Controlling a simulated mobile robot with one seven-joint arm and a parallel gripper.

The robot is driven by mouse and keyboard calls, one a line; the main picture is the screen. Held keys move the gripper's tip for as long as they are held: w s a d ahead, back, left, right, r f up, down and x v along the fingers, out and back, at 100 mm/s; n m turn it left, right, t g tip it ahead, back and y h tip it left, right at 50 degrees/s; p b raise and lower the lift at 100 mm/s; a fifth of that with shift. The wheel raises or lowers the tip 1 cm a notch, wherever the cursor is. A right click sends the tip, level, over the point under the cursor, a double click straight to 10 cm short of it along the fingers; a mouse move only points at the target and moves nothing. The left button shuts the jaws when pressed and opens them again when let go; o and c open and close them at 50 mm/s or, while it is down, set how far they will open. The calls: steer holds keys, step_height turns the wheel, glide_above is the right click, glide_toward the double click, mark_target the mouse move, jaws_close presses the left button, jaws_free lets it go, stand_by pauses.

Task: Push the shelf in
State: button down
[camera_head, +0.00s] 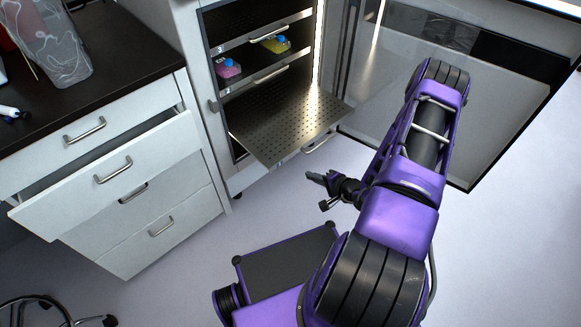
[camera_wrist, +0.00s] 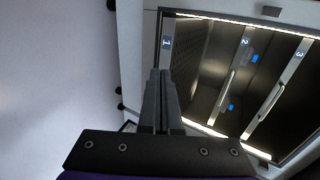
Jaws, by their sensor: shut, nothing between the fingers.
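The perforated metal shelf (camera_head: 285,122) is the lowest visible one in the open cabinet. It sticks out of the cabinet front toward my arm, with a bar handle (camera_head: 320,143) on its front edge. My gripper (camera_head: 312,178) is just in front of and below that edge in the head view, apart from it. In the wrist view my gripper's fingers (camera_wrist: 160,74) are shut and empty. A strip labelled 1 (camera_wrist: 167,42) lies just beyond the fingertips; whether they touch it I cannot tell.
Upper shelves stay inside the cabinet; a pink-topped bottle (camera_head: 228,69) and a yellow one (camera_head: 277,44) sit there. The glass door (camera_head: 480,100) stands open at right, close to my arm. A drawer (camera_head: 110,175) is pulled out at left.

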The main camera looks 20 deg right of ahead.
steer(key=b, duration=0.2)
glide_toward(282, 161)
step_height(282, 161, down, 3)
steer(key=w, duration=0.2)
steer(key=w+a, duration=0.1)
steer(key=w, duration=0.1)
steer(key=shift+w+a+f, duration=0.15)
steer(key=shift+w+a, duration=0.05)
steer(key=shift+a, duration=0.15)
steer(key=shift+w+a, duration=0.15)
steer(key=shift+w, duration=0.2)
